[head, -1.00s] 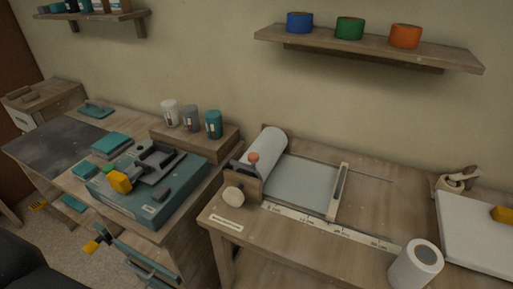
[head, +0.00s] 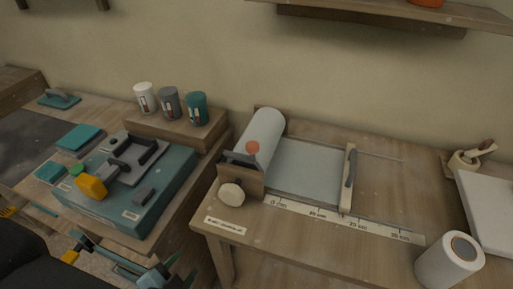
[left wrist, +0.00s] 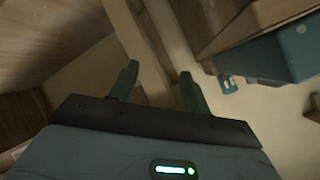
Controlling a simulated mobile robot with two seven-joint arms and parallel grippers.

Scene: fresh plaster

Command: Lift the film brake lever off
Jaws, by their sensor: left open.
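The film brake lever, a dark bar with a red ball knob (head: 253,148), sits at the wooden end bracket (head: 242,178) of the film stand. The knob stands up in front of the white film roll (head: 262,132). Whether the lever presses on the roll, I cannot tell. My left gripper (head: 182,267) is low at the bottom of the head view, left of the bench's front leg and well below the lever. In the left wrist view my left gripper (left wrist: 159,70) has its two green fingers apart with nothing between them. My right gripper is not in view.
The bench holds a cutting bed (head: 305,170) with a slider bar (head: 348,180), a ruler strip (head: 340,220) and a standing white roll (head: 449,261). A teal case (head: 165,195) with tools and several cups (head: 170,102) are to the left. The bench's front edge lies above my gripper.

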